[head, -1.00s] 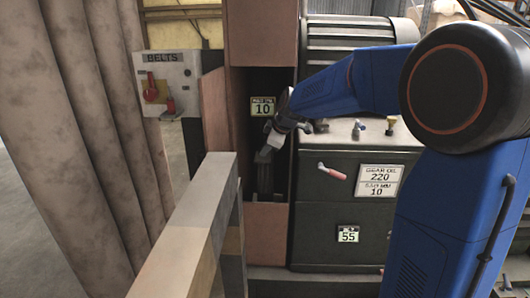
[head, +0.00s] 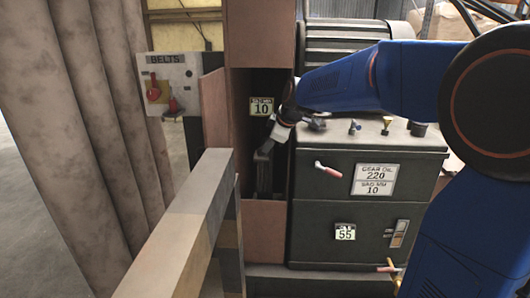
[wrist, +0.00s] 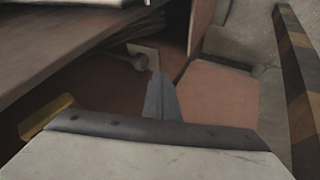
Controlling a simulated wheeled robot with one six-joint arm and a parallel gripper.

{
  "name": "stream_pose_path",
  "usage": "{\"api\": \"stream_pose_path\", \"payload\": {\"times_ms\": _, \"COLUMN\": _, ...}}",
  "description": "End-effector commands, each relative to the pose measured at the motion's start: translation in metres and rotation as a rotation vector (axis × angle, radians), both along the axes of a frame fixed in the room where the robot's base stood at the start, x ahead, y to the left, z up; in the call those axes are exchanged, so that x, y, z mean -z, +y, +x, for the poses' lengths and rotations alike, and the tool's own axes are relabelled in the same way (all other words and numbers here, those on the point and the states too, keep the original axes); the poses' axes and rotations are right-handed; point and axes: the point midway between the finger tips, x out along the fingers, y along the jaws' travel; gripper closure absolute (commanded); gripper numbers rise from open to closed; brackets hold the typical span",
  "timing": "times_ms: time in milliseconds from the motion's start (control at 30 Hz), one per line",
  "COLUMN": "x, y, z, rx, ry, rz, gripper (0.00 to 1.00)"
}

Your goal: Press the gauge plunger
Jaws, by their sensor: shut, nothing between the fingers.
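My gripper (head: 264,153) is at the dark opening of the brown housing (head: 265,222) in the head view, below a small display reading 10 (head: 262,107). In the wrist view its narrow grey fingers (wrist: 160,84) are together and empty. Just beyond their tips, slightly left, is a small grey round-ended piece (wrist: 139,61) beside a pale plate (wrist: 147,52). It may be the gauge plunger, but I cannot tell for sure. I see a gap between it and the fingers in the picture, but cannot judge depth. In the head view the plunger cannot be made out.
A dark green cabinet (head: 325,205) with a red-tipped lever (head: 327,170) stands right of the opening. A beam frame (head: 190,215) stands in front, left of it.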

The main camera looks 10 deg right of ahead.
Motion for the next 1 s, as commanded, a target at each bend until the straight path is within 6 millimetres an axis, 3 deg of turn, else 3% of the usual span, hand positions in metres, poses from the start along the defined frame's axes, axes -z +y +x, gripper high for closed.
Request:
{"api": "stream_pose_path", "payload": {"times_ms": 100, "x": -0.017, "y": -0.005, "z": -0.011, "rx": 0.001, "ry": -0.003, "rz": 0.0, "gripper": 1.0}}
{"api": "stream_pose_path", "payload": {"times_ms": 300, "x": -0.033, "y": -0.009, "z": -0.023, "rx": 0.001, "ry": 0.0, "rz": 0.001, "gripper": 1.0}}
{"api": "stream_pose_path", "payload": {"times_ms": 800, "x": -0.037, "y": -0.01, "z": -0.028, "rx": 0.004, "ry": 0.002, "rz": 0.002, "gripper": 1.0}}
{"api": "stream_pose_path", "payload": {"times_ms": 867, "x": -0.037, "y": -0.011, "z": -0.034, "rx": 0.016, "ry": 0.007, "rz": 0.009, "gripper": 1.0}}
{"api": "stream_pose_path", "payload": {"times_ms": 1000, "x": -0.034, "y": -0.015, "z": -0.07, "rx": 0.088, "ry": 0.04, "rz": 0.041, "gripper": 1.0}}
